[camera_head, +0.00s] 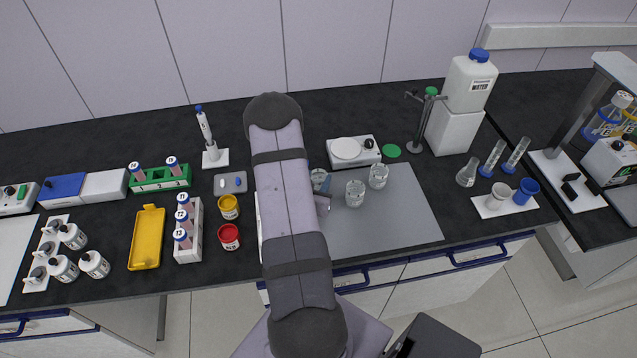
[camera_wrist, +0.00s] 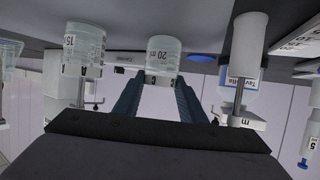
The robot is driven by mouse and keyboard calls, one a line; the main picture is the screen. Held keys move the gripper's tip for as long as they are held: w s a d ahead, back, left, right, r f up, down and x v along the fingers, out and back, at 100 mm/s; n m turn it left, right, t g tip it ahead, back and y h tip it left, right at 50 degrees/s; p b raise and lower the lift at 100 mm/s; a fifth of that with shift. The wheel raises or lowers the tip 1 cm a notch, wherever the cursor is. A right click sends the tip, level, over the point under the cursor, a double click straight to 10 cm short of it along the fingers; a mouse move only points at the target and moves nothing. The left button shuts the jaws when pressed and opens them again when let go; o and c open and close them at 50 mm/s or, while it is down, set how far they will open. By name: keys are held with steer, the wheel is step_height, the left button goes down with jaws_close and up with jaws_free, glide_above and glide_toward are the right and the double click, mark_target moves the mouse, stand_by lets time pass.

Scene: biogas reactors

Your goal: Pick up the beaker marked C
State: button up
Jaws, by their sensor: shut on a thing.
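Three clear glass beakers show on the grey mat in the head view: one (camera_head: 318,180) beside my gripper (camera_head: 322,203) and partly hidden by my arm, one (camera_head: 355,193) at the middle, and one (camera_head: 378,176) at the right. In the wrist view, my gripper (camera_wrist: 158,77) has its two blue fingers shut on a beaker (camera_wrist: 162,53) with a "20 m" print. A second beaker (camera_wrist: 84,48) with a "15" print is to its left, and part of another (camera_wrist: 9,55) shows at the edge. No letter C is readable on any beaker.
The grey mat (camera_head: 405,215) has free room at right. A hotplate (camera_head: 353,151) stands behind the beakers, with a stand (camera_head: 416,137) and water bottle (camera_head: 470,82) behind right. Left of my arm are yellow (camera_head: 229,206) and red (camera_head: 229,236) jars and a tube rack (camera_head: 189,246).

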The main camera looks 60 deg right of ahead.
steer(key=shift+r, duration=0.15)
step_height(320, 180, up, 10)
steer(key=b, duration=0.1)
steer(key=shift+b, duration=0.4)
stand_by(0.4)
steer(key=shift+w, duration=0.1)
